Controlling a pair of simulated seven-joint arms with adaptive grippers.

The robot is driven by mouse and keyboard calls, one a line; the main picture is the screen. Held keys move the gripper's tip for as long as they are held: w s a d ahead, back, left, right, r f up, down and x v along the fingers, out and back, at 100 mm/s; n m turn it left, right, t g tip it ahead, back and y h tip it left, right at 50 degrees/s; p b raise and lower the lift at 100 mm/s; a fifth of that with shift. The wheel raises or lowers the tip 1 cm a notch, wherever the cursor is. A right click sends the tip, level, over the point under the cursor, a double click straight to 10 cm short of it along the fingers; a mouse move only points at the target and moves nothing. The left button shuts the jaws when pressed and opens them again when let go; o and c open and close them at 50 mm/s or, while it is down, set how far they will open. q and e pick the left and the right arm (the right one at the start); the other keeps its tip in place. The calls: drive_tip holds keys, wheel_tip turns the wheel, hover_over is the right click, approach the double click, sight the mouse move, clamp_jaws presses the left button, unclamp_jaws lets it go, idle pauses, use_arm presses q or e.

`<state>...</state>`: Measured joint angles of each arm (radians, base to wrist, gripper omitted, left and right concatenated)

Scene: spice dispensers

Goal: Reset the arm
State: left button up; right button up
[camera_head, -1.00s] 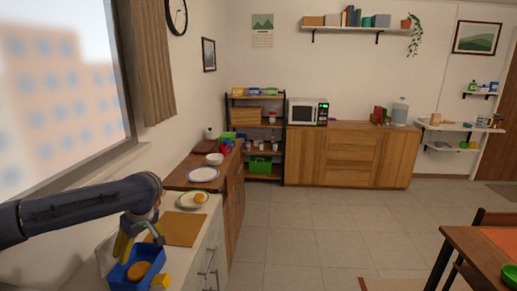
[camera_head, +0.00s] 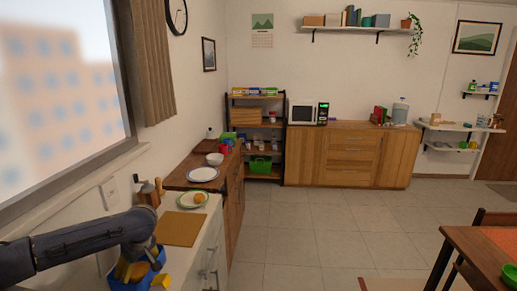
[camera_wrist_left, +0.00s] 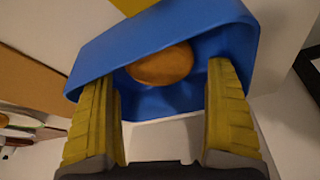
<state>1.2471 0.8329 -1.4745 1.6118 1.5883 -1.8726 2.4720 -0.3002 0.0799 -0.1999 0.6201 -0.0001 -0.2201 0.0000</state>
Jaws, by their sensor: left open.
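My left gripper (camera_head: 130,270) is at the lower left in the head view, over a blue container (camera_head: 152,266). Its two yellow fingers are spread in the left wrist view (camera_wrist_left: 165,95), and nothing is clasped between them. The blue container (camera_wrist_left: 165,38) is just beyond the fingertips there, with a round orange-brown item (camera_wrist_left: 162,66) inside it. I cannot tell whether the fingers touch the container. My forearm hides part of the counter. My right gripper is not in view.
A tan board (camera_head: 181,229) lies beside the container. A plate with an orange round item (camera_head: 199,198) sits behind it. Wooden dispensers (camera_head: 148,192) stand by the wall.

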use_arm(q)
drive_tip(key=r, duration=0.7)
drive_tip(key=shift+d, duration=0.35)
drive_tip(key=s+d, duration=0.2)
drive_tip(key=d, duration=1.6)
drive_tip(key=shift+s+d+r, duration=0.15)
drive_tip(key=shift+d, duration=0.2)
